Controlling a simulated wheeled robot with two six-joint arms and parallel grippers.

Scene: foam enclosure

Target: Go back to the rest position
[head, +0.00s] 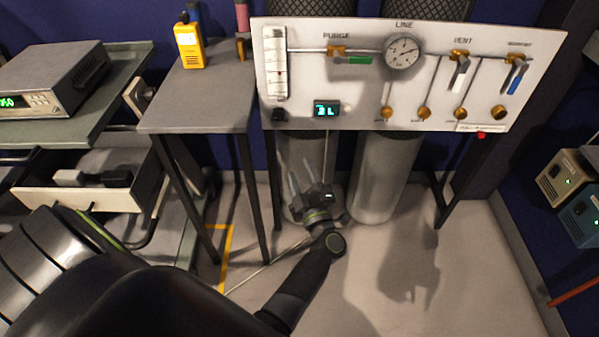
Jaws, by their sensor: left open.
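My left gripper (302,178) is in the lower middle of the head view, in front of the grey cylinders below the panel. Its two fingers point up and away, stand apart and hold nothing. My left arm comes in from the lower left and bends up to it. The white gas panel (440,95) with its gauge (403,51), valves and small display (327,109) is above the gripper, which looks apart from it. My right gripper is not in the head view.
A grey side table (205,105) with a yellow handheld meter (189,45) stands left of the panel. A shelf cart (125,85) carries a grey instrument (50,80) further left. Small boxes (568,177) are on the right. Open floor (470,270) lies at the lower right.

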